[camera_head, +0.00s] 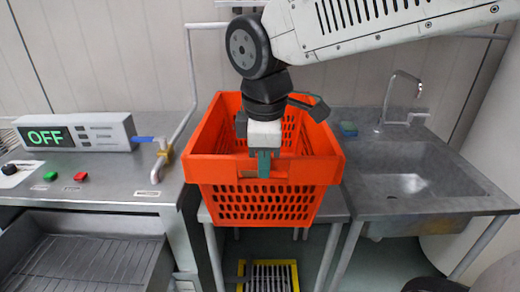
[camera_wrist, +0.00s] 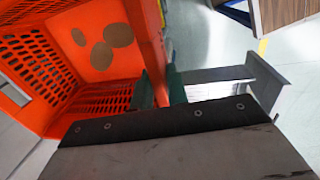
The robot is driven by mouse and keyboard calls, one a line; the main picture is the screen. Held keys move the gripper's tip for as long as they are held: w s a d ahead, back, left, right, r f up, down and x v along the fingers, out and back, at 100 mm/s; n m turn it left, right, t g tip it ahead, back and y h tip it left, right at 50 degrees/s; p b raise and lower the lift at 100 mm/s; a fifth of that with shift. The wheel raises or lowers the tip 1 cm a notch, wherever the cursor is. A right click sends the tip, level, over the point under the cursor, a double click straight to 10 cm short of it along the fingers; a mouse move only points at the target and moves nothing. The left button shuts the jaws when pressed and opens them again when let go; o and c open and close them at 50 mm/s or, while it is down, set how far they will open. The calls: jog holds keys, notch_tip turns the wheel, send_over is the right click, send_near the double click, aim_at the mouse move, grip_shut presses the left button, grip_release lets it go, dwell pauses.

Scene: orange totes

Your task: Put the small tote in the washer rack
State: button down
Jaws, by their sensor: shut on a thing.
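The orange tote (camera_head: 222,172) is upright in the middle of the head view, with slotted walls and an open top. My gripper (camera_head: 264,165) comes down over it and is shut on the rim of its near wall. In the wrist view the tote (camera_wrist: 92,62) fills the left side, with brown round spots inside. There the green fingers of my gripper (camera_wrist: 160,88) pinch the orange wall. A ribbed grey metal tray (camera_head: 75,250) at the lower left may be the washer rack. I cannot tell whether the tote rests on the table or hangs just above it.
A metal table (camera_head: 338,205) is under the tote. A sink (camera_head: 410,180) with a tap (camera_head: 398,105) stands to the right. A counter with an "OFF" display box (camera_head: 75,132), buttons and a bent pipe (camera_head: 190,95) is to the left. A yellow-framed floor grate (camera_head: 270,275) lies below.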

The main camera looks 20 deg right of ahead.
jog(key=w+d+f, duration=0.2)
jog(key=w, duration=0.4)
jog(key=w+d+f, duration=0.2)
jog(key=w, duration=0.5)
jog(key=shift+w+d+f, duration=0.3)
jog(key=shift+f, duration=0.1)
jog(key=c, duration=1.4)
grip_release()
jog(key=shift+s, duration=0.1)
jog(key=r, duration=0.4)
jog(key=s+r, duration=0.1)
jog(key=r, duration=0.7)
jog(key=shift+s+a, duration=0.25)
jog(key=shift+s, duration=0.1)
